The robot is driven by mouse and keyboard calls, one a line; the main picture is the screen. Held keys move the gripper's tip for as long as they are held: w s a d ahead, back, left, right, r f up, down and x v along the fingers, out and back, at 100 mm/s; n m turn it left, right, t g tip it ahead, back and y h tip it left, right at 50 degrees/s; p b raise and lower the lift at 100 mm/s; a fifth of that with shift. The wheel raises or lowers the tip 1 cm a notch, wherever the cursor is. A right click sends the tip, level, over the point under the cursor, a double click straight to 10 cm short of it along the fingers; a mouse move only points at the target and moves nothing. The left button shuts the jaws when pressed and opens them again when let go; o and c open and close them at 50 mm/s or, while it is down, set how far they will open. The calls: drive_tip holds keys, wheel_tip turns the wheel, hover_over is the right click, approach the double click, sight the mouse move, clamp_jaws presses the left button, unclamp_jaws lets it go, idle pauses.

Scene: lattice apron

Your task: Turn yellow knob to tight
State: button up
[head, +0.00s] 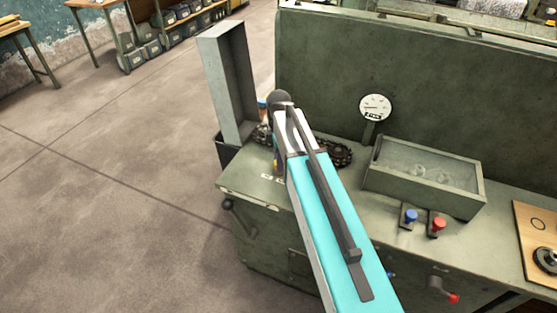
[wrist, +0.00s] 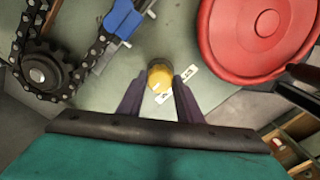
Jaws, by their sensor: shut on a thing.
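The yellow knob (wrist: 160,77) stands upright at the middle of the wrist view, with a small pale mark on its top. My gripper (wrist: 159,90) is shut on it, one dark finger on each side. White label plates (wrist: 190,72) with dark marks lie on the green surface beside the knob, to its right; I cannot read them surely.
A black sprocket (wrist: 40,72) with chain and a blue part (wrist: 122,20) lie left of the knob. A large red wheel (wrist: 258,35) is close on the right. An upright metal channel (head: 226,80), a gauge (head: 376,107) and an open box (head: 425,175) stand around my arm.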

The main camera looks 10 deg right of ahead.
drive_tip(key=shift+s+d, duration=0.1)
drive_tip(key=shift+d, duration=0.05)
drive_tip(key=o, duration=1)
drive_tip(key=shift+o, duration=0.2)
wheel_tip(320, 180, up, 14)
drive_tip(key=b, duration=0.2)
drive_tip(key=shift+b, duration=0.4)
drive_tip(key=shift+f, duration=0.2)
